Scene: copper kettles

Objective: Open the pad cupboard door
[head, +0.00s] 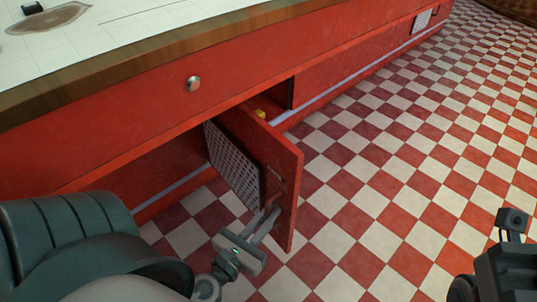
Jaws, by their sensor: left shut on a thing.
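The pad cupboard door (286,160) is a red panel that stands swung out from the red counter front. Its outer face, with a perforated metal grille (232,165), faces left. A slim handle (276,173) sits near its free edge. My left gripper (266,222) is shut on the handle's lower part, low on the door; its fingertips are partly hard to make out. The cupboard's dark inside shows to the right of the door, with a small yellow thing (260,113) in it.
A round metal knob (193,83) sticks out of the counter front above the door. The white tiled counter top (130,30) has a wooden edge. The red and white checkered floor (390,170) is clear to the right of the door.

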